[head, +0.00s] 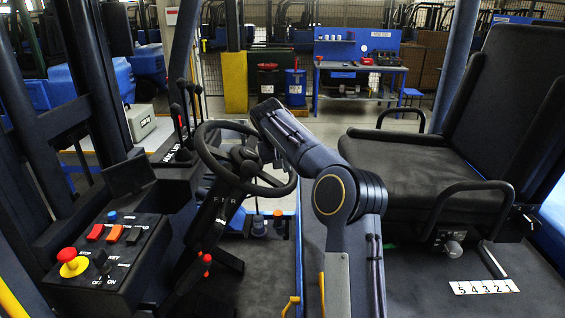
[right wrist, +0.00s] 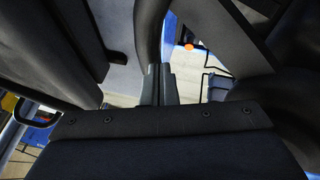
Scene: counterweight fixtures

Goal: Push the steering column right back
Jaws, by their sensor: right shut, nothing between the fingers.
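The black steering wheel (head: 208,160) sits on the steering column (head: 212,215), which carries F and R letters and leans up from the floor. A small red-tipped lever (head: 207,260) sticks out from the column. My right arm reaches in from the bottom middle, and its gripper (head: 268,150) is at the far right part of the wheel, partly hidden by the arm. In the right wrist view the gripper fingers (right wrist: 158,84) are together and empty, close to a dark curved bar (right wrist: 149,30). I cannot tell whether they touch it. My left gripper is not in view.
A control panel (head: 110,250) with a red mushroom button (head: 69,260) and a key switch stands at the left. Tall black levers (head: 182,115) rise behind the wheel. The black seat (head: 400,165) with armrests fills the right.

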